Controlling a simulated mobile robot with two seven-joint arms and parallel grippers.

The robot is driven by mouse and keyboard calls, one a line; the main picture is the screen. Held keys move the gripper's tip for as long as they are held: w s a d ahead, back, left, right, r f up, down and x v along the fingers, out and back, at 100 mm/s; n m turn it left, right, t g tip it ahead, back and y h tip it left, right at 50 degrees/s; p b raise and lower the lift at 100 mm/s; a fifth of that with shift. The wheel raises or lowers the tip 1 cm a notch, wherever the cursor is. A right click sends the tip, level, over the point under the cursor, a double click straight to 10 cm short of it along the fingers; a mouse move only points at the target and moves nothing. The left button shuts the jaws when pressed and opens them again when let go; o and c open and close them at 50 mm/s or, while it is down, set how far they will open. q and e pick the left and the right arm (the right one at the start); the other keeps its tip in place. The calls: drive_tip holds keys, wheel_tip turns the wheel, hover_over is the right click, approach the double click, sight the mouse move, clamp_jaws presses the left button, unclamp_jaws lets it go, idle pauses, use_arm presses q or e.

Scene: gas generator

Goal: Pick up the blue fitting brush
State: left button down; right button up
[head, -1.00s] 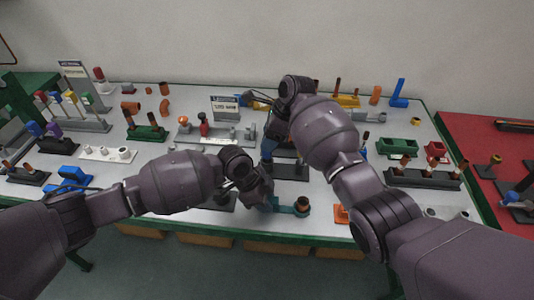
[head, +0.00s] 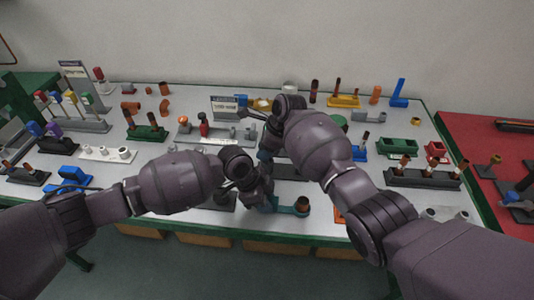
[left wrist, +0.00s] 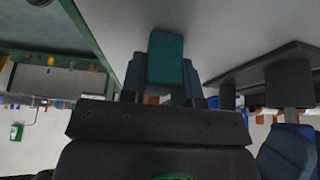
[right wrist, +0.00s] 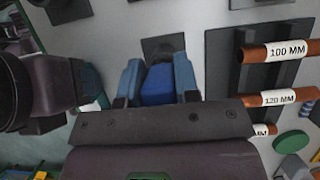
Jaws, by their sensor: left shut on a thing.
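The blue fitting brush appears to be the blue piece (right wrist: 158,86) between the blue fingers of my right gripper (right wrist: 158,75) in the right wrist view. Its end is hidden, and I cannot tell whether the fingers press on it. In the head view my right gripper (head: 266,152) points down at the middle of the table, mostly hidden by its own wrist. My left gripper (head: 266,199) is at the table's front edge, shut on a teal block (left wrist: 166,60) that fills the space between its fingers in the left wrist view.
A teal holder with a copper pipe (head: 302,205) stands beside my left gripper. Racks of labelled copper pipes (right wrist: 268,98) lie right of my right gripper. A dark square base (right wrist: 163,46) is just beyond its fingers. My two wrists are close together. A red table (head: 490,150) is at the right.

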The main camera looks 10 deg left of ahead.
drive_tip(key=shift+c, duration=0.3)
wheel_tip(320, 180, up, 9)
drive_tip(key=s+d+r+n, duration=0.2)
drive_tip(key=s+d+r, duration=0.15)
drive_tip(key=d, duration=0.25)
drive_tip(key=s+d+n+g, duration=0.2)
drive_tip(key=s+d+n, duration=0.2)
drive_tip(key=s, duration=0.6)
drive_tip(key=shift+s+d+f, duration=0.2)
drive_tip(key=shift+d+f, duration=0.25)
drive_tip(key=shift+d, duration=0.1)
drive_tip(key=shift+f+h, duration=0.1)
drive_tip(key=shift+h, duration=0.2)
drive_tip(key=shift+f, duration=2.75)
drive_tip(key=shift+f, duration=1.3)
